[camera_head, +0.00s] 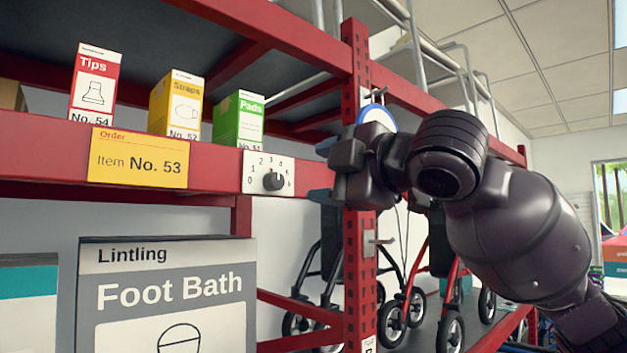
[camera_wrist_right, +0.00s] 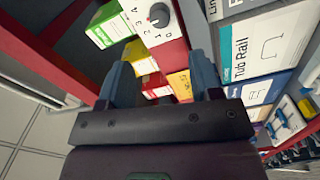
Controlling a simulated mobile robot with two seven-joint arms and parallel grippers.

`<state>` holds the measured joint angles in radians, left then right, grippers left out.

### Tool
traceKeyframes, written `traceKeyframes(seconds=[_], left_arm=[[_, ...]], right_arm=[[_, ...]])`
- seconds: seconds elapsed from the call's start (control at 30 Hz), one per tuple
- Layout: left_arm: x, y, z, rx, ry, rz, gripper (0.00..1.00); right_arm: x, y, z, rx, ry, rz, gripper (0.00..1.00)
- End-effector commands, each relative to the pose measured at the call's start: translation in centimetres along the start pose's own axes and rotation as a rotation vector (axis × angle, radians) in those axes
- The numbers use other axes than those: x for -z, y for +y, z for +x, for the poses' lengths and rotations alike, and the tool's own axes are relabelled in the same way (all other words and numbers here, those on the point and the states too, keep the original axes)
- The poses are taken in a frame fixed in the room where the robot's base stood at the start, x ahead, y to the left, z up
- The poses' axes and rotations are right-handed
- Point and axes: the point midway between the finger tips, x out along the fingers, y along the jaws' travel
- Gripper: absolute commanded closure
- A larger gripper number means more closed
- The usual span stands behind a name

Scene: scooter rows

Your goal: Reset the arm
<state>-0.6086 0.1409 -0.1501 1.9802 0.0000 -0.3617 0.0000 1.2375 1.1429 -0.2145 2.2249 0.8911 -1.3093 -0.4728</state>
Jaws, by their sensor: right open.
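My right arm comes in from the right in the head view, and its gripper (camera_head: 322,171) points left in front of the red rack upright. In the right wrist view the gripper (camera_wrist_right: 161,78) is open, with two blue-grey fingers apart and nothing held between them. Beyond the fingers are the dial plate (camera_wrist_right: 150,20) and the yellow order card (camera_wrist_right: 181,85). In the head view the dial plate (camera_head: 268,174) is left of the gripper, with a dark knob and numbers around it. My left gripper is not in view.
The order card (camera_head: 138,158) reads Item No. 53. A Foot Bath box (camera_head: 168,290) is below. Wheeled walkers (camera_head: 395,320) stand behind the upright (camera_head: 360,260).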

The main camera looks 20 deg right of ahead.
Motion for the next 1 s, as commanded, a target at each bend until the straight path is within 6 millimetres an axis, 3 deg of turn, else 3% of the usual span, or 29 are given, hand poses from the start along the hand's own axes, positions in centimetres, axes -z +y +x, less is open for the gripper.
traceKeyframes(seconds=[0.67,1.0], left_arm=[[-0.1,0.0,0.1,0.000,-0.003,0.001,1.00],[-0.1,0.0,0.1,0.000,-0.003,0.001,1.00]], right_arm=[[0.3,0.2,-0.2,-0.012,0.020,0.033,0.41],[2.2,4.7,0.1,-0.262,0.196,0.154,0.41]])
